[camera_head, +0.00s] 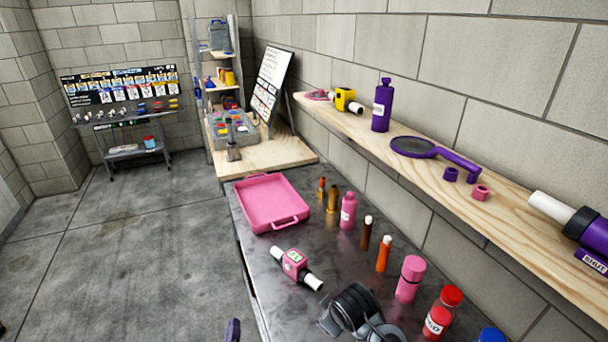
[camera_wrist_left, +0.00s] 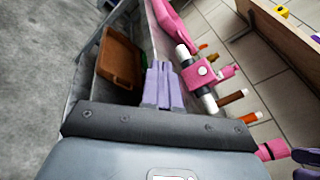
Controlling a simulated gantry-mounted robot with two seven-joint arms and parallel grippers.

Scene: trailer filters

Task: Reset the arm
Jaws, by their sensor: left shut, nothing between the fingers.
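My left gripper (camera_head: 233,331) shows only as a small purple fingertip at the bottom edge of the head view, left of the dark table. In the left wrist view its two purple fingers (camera_wrist_left: 162,86) lie together, shut and empty. A pink valve piece with white pipe ends (camera_head: 296,268) lies on the table, to the right of the gripper. In the left wrist view this valve piece (camera_wrist_left: 201,75) appears just right of the fingers.
A pink tray (camera_head: 247,215) sits on the table's far end. Several bottles line its right side, including a pink bottle (camera_head: 410,279). A dark rounded object (camera_head: 352,308) lies in front. A wooden shelf (camera_head: 495,208) runs along the wall. The floor (camera_head: 130,250) at left is clear.

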